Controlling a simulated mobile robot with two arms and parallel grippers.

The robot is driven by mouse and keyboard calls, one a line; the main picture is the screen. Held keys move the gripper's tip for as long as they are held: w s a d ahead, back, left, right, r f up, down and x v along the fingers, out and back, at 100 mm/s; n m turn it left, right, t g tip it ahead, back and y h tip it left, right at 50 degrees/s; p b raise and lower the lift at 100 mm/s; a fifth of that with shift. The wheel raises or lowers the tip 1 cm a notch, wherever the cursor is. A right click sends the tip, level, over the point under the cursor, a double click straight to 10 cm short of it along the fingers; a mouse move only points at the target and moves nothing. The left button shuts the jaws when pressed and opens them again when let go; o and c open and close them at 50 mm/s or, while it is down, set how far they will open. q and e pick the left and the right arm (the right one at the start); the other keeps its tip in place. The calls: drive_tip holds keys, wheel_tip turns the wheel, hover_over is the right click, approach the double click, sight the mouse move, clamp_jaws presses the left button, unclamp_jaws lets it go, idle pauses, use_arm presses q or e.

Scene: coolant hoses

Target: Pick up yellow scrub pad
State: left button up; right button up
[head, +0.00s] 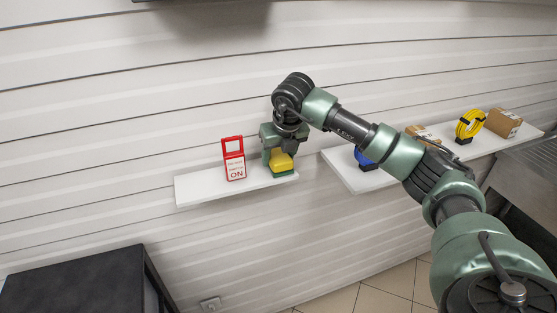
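The yellow scrub pad (281,161), with a green lower layer, is at the right end of the small white wall shelf (225,193). My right gripper (278,154) points down over it from above, with a finger along the pad's left side. The gripper hides the pad's top and back. I cannot tell whether the fingers press on the pad or whether its underside touches the shelf. My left gripper is not in view.
A red-framed white sign (234,160) stands on the same shelf, close left of my gripper. A second shelf (350,177) to the right carries a blue coil (364,159), a yellow coil (469,127) and cardboard boxes (503,122). A black cabinet (75,285) stands lower left.

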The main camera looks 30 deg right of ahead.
sight(278, 153)
drive_tip(key=shift+c, duration=0.7)
drive_tip(key=shift+r, duration=0.3)
wheel_tip(278, 153, up, 9)
drive_tip(key=b, duration=0.3)
drive_tip(key=shift+w+f, duration=0.1)
drive_tip(key=shift+f, duration=0.1)
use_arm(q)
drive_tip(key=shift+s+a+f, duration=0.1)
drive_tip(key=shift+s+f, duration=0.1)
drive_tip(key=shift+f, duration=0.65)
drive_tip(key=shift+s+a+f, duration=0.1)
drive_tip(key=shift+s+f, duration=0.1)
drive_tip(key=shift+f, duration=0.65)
use_arm(e)
drive_tip(key=shift+r, duration=0.45)
